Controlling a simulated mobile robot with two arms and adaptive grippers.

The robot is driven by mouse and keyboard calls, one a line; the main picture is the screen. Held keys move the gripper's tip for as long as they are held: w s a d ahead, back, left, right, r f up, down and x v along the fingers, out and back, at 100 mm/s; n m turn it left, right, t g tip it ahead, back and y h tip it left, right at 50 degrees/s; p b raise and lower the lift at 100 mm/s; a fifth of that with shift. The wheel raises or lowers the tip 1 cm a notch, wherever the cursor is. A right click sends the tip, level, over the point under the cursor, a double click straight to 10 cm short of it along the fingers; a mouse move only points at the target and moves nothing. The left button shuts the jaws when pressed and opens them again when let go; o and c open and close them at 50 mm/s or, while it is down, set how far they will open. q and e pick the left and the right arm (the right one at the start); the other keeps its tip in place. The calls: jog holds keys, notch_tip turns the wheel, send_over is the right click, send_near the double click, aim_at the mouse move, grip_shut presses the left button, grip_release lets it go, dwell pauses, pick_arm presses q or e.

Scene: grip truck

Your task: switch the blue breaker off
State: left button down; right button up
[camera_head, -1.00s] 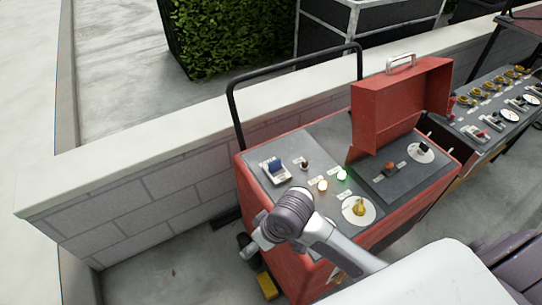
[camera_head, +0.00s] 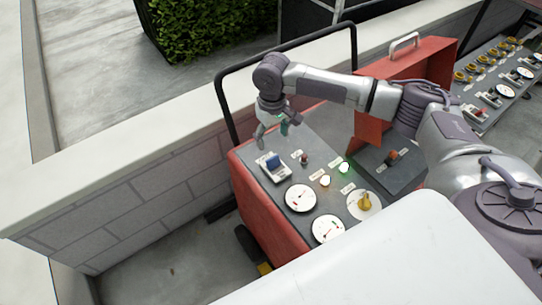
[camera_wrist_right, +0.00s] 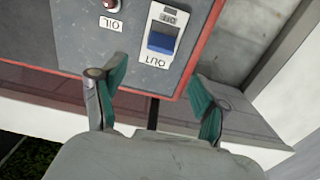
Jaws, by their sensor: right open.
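The blue breaker (camera_head: 273,161) is a blue rocker in a pale housing at the far left of the red cart's grey panel. It also shows in the right wrist view (camera_wrist_right: 162,41), near the top centre, with lettering on both ends of its housing. My right gripper (camera_head: 272,138) is above the panel's far left edge, just beyond the breaker. In the right wrist view its teal-padded fingers (camera_wrist_right: 158,112) are spread apart and empty, with the breaker ahead of the gap and not touched. My left gripper is not in view.
A small red knob (camera_head: 304,159) sits right of the breaker. Dials (camera_head: 300,198), lit lamps (camera_head: 344,168) and a yellow rotary switch (camera_head: 366,202) share the panel. A black handle bar (camera_head: 290,46) and a low wall (camera_head: 120,150) stand behind. A red lid (camera_head: 425,62) rises at right.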

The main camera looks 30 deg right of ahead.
aim_at(272, 158)
notch_tip(272, 158, down, 11)
jog(key=shift+r, duration=0.2)
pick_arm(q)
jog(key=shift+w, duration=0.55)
